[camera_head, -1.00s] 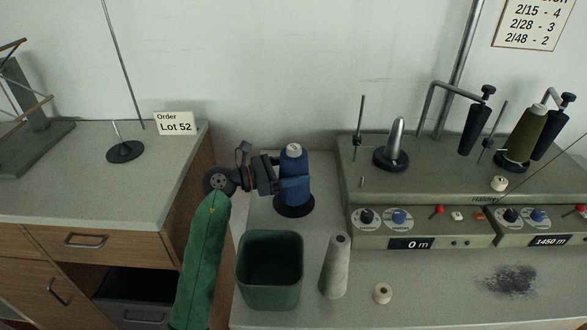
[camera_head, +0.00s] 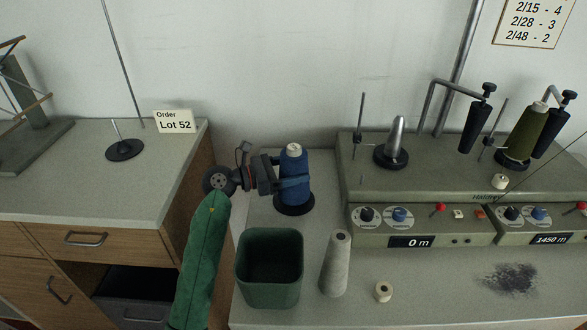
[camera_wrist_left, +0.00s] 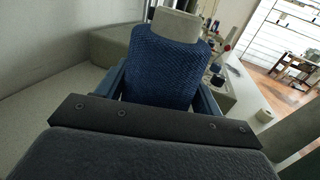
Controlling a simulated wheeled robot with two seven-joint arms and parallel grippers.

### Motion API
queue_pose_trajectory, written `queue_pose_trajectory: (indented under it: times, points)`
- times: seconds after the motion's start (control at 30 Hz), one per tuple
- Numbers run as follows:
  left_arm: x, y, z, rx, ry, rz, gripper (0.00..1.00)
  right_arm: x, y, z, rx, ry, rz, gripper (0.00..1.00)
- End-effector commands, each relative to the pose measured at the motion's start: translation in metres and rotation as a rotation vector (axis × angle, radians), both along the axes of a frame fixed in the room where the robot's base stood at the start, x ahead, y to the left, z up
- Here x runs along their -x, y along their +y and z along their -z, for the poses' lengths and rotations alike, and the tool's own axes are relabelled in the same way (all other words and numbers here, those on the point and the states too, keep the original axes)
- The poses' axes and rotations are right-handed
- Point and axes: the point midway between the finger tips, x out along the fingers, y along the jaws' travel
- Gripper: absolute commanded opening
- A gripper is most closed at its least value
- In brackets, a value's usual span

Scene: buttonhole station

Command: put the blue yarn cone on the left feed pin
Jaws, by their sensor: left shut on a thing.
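The blue yarn cone (camera_head: 294,162) stands upright on a round black base on the bench, left of the winding machine. My left gripper (camera_head: 292,183) reaches it from the left and is shut around its body. In the left wrist view the blue cone (camera_wrist_left: 165,65) sits between the two fingers, with its pale top showing above. My right gripper is not in view.
A dark green bin (camera_head: 270,268), a grey cone (camera_head: 336,264) and a small pale spool (camera_head: 383,291) stand in front. An olive cone (camera_head: 523,133) is on the machine's right side. A thin rod (camera_head: 361,126) rises left of the bare pin. A tension arm (camera_head: 477,127) stands to its right.

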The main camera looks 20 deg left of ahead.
Motion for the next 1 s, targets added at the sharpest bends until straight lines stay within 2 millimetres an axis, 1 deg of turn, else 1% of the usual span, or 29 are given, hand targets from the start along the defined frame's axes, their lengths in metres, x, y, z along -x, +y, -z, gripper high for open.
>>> queue_pose_trajectory:
  times: [0.7,0.73,0.8,0.83,0.87,1.0]
  points:
    - [0.0001,0.0001,0.0091,0.0,0.0,0.0,0.38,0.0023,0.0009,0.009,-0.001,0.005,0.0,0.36]
    - [0.0,0.0001,0.0088,0.0,0.0,0.0,0.69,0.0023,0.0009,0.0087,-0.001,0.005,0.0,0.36]
    - [0.0,0.0001,0.0084,0.0,0.0,0.0,0.82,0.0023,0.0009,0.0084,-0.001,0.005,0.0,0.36]
    - [0.0,0.0,0.0084,0.0,0.0,0.0,0.88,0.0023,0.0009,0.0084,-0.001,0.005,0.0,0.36]
    - [0.0,0.0,0.0084,0.0,0.0,0.0,0.92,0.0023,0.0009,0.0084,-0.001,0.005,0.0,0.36]
    - [0.0,0.0,0.0086,0.0,0.0,0.0,0.92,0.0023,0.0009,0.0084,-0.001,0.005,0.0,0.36]
